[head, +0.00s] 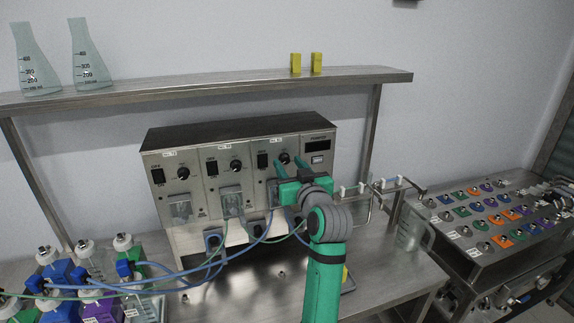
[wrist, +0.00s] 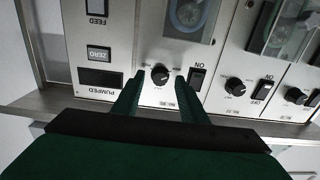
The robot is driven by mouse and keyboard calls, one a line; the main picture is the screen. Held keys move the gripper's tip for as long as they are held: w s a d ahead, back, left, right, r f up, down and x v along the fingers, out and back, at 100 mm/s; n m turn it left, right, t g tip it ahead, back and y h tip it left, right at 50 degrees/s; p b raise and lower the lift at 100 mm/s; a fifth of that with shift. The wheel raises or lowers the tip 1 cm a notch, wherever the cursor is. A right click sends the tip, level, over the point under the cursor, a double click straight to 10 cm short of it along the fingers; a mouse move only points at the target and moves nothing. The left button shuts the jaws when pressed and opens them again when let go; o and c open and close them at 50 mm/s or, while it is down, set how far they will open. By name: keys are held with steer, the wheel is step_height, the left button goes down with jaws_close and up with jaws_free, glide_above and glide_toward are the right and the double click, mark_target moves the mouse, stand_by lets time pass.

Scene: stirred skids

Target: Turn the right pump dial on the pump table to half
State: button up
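The pump unit (head: 220,137) is a grey metal box with a row of black dials and switches on its front. Its right dial (head: 284,157) is a small black knob beside a black rocker switch. My gripper (head: 289,164) is in front of that dial, fingers pointing at the panel. In the wrist view, the right dial (wrist: 159,74) lies between the two green fingertips of my open gripper (wrist: 159,79). Small gaps show on both sides of the knob, but I cannot tell its depth between the fingers. Its exact setting is too small to read.
Blue and green tubes (head: 180,276) run from the pump fronts to capped bottles (head: 84,252) at lower left. A shelf (head: 200,87) with flasks stands above the unit. A panel of coloured knobs (head: 500,215) is at right.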

steer(key=shift+w+a, duration=0.15)
steer(key=shift+w, duration=0.2)
steer(key=shift+c, duration=0.6)
jaws_close()
steer(key=shift+a, duration=0.4)
steer(key=shift+d+m, duration=0.3)
steer(key=shift+d, duration=0.2)
steer(key=shift+s, duration=0.1)
steer(key=shift+a+m, duration=0.1)
steer(key=shift+m, duration=0.2)
